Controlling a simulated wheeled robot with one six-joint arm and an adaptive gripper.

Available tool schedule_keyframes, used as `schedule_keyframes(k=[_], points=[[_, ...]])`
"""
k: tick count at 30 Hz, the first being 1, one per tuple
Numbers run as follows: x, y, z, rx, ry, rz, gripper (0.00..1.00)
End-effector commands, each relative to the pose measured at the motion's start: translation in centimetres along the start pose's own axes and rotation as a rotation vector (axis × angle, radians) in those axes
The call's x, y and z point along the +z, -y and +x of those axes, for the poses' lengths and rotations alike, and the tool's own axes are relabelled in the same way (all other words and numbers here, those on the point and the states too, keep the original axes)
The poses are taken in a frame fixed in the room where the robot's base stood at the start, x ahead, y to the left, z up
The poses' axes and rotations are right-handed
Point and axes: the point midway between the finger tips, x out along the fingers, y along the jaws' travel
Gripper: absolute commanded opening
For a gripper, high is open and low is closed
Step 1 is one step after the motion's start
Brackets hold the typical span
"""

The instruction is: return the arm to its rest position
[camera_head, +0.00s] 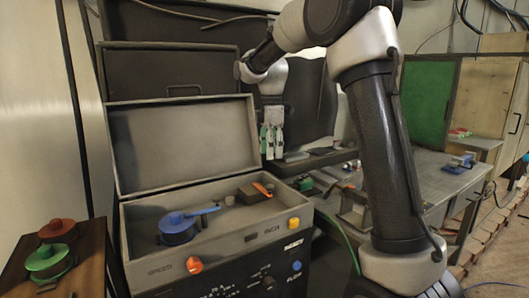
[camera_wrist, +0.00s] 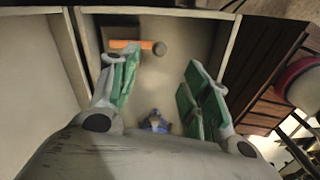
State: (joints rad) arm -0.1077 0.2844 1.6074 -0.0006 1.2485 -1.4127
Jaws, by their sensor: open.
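My arm rises at the right of the head view and bends over to the left. My gripper (camera_head: 271,142) hangs pointing down behind the open box (camera_head: 206,256) in that picture, with its green-padded fingers visible. In the wrist view my gripper (camera_wrist: 160,78) has its two fingers wide apart with nothing between them. Below it is the box interior, with an orange-handled block (camera_wrist: 128,46) and part of a blue object (camera_wrist: 155,122). The gripper looks to be above the box, not touching anything; its exact height cannot be told.
The box's lid (camera_head: 185,140) stands open. Inside are a blue lidded pot (camera_head: 178,230) and the orange-handled block (camera_head: 254,192). Red (camera_head: 57,230) and green (camera_head: 48,262) pots stand on a wooden surface at left. A grey workbench (camera_head: 440,190) with small items is behind my arm.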

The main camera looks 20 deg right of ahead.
Motion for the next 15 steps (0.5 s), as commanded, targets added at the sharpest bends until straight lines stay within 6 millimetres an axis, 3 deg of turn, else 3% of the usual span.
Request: schedule_keyframes(k=[8, 11, 15], points=[[0.0, -0.1, 0.0, 0.005, -0.001, 0.09, 0.47], [-0.1, -0.3, 0.4, 0.015, -0.005, 0.237, 0.47], [0.3, 1.9, 3.1, -0.017, 0.007, 0.502, 0.47]])
